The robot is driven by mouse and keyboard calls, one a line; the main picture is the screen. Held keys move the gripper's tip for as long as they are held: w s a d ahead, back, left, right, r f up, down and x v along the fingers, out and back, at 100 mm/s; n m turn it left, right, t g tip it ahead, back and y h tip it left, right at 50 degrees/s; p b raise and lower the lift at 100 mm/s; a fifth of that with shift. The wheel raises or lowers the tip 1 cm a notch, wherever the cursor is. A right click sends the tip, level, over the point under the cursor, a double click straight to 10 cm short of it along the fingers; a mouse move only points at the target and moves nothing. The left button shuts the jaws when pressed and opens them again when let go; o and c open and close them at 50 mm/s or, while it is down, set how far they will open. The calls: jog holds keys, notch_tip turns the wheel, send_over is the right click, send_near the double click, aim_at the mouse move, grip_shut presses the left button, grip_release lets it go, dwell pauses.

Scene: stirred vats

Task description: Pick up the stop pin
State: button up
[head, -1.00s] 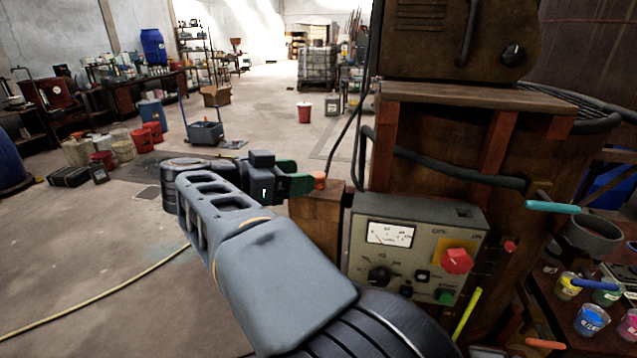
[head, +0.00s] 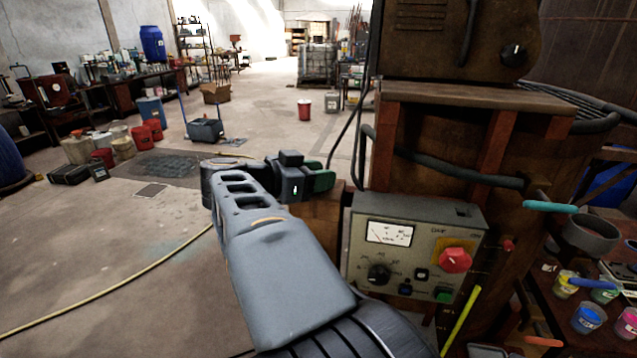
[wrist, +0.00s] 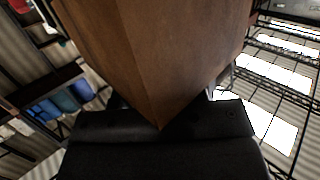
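My gripper (head: 322,180), with green at its fingertips, is at the upper left of the wooden post (head: 318,218) left of the grey control box. Its fingers overlap the post's top in the head view. I cannot tell whether they are open or shut. No stop pin can be made out for certain now. A small orange-red piece that showed at the fingertips earlier is hidden behind the gripper or in it. In the wrist view, a brown wooden corner (wrist: 155,60) fills the middle, close above the dark gripper body, and no pin shows there.
The control box (head: 360,260) with a dial, knobs and a red button (head: 455,260) stands close to the right of my gripper. Coloured rods, such as a cyan one (head: 550,207), stick out further right. Open floor lies to the left.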

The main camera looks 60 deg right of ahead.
jog(key=c, duration=0.5)
